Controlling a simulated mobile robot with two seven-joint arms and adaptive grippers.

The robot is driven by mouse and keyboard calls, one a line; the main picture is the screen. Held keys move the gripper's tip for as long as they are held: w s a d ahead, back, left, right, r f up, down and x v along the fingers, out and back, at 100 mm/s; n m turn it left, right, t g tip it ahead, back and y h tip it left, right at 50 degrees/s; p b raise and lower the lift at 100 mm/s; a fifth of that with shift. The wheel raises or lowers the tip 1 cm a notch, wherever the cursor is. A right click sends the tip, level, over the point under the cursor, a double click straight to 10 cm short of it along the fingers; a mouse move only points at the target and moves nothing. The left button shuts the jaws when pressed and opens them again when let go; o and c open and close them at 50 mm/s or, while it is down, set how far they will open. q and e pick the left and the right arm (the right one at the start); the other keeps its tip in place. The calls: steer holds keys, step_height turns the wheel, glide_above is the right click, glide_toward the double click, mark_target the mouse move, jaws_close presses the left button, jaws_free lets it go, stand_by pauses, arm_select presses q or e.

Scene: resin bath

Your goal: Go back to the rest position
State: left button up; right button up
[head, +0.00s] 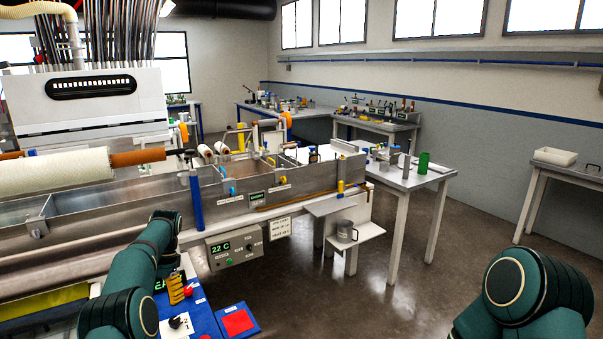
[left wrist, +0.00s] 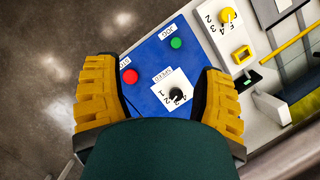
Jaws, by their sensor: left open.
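My left gripper (head: 177,289) is above the blue control panel (head: 203,312) beside the resin bath, at the lower left of the head view. In the left wrist view, the yellow fingers of my left gripper (left wrist: 158,80) are spread wide with nothing between them. Below them lie the blue panel (left wrist: 153,62), a red button (left wrist: 130,76), a green button (left wrist: 176,43) and a black speed knob (left wrist: 177,94). My right arm shows as teal links at the lower right of the head view, and its gripper is out of the picture.
The long metal bath (head: 245,185) runs along the left, with a temperature display box (head: 235,247) on its front. A white table (head: 410,180) stands behind. The floor (head: 380,300) between my arms is clear.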

arm_select(q)
steer(key=s+d+f+t+h+b, duration=0.1)
steer(key=s+d+f+b, duration=0.1)
steer(key=d+f, duration=0.45)
steer(key=s+d+f+t+h+b, duration=0.1)
steer(key=s+d+f, duration=0.15)
steer(key=f, duration=0.65)
steer(key=s+d+f+t+h+b, duration=0.1)
steer(key=s+d+f+b, duration=0.1)
steer(key=d+f, duration=0.45)
steer(key=s+d+f+n+t+h+b, duration=0.1)
steer(key=s+d+f, duration=0.2)
steer(key=s+f, duration=0.15)
steer(key=s+d+f+n+b, duration=0.1)
steer(key=s+d+f+b, duration=0.1)
steer(key=s+d+f, duration=0.3)
steer(key=s+d+r+n+t+b, duration=0.2)
steer(key=s+d, duration=0.1)
steer(key=s, duration=1.2)
steer(key=shift+s+d+r+h, duration=0.15)
steer(key=shift+s+d+h, duration=0.05)
steer(key=shift+s+h, duration=0.2)
arm_select(e)
step_height(320, 180, down, 10)
steer(key=s, duration=0.2)
steer(key=shift+s+a+g, duration=0.15)
steer(key=shift+a+g, duration=0.05)
steer(key=shift+g, duration=0.1)
